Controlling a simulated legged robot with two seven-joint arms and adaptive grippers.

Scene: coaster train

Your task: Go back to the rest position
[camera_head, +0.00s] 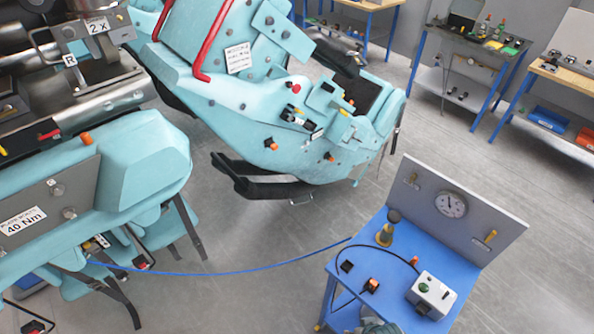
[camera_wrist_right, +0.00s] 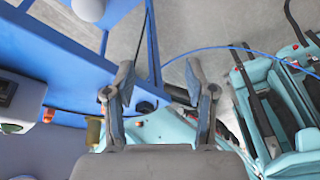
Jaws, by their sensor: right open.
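My right gripper (camera_wrist_right: 159,75) shows in the right wrist view with its two grey fingers spread apart and nothing between the tips. It is beside the blue frame of a workbench (camera_wrist_right: 60,40). In the head view, a small grey-teal shape is cut off at the bottom edge by the bench; I cannot tell whether it is part of my right arm. My left gripper is in neither view.
The blue bench (camera_head: 408,255) carries a gauge panel (camera_head: 425,205), a white control box (camera_head: 431,296) and a yellow-and-black plunger-like object (camera_head: 385,235). A blue cable (camera_head: 230,272) runs to teal coaster cars (camera_head: 250,115). Grey floor (camera_head: 240,235) lies between.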

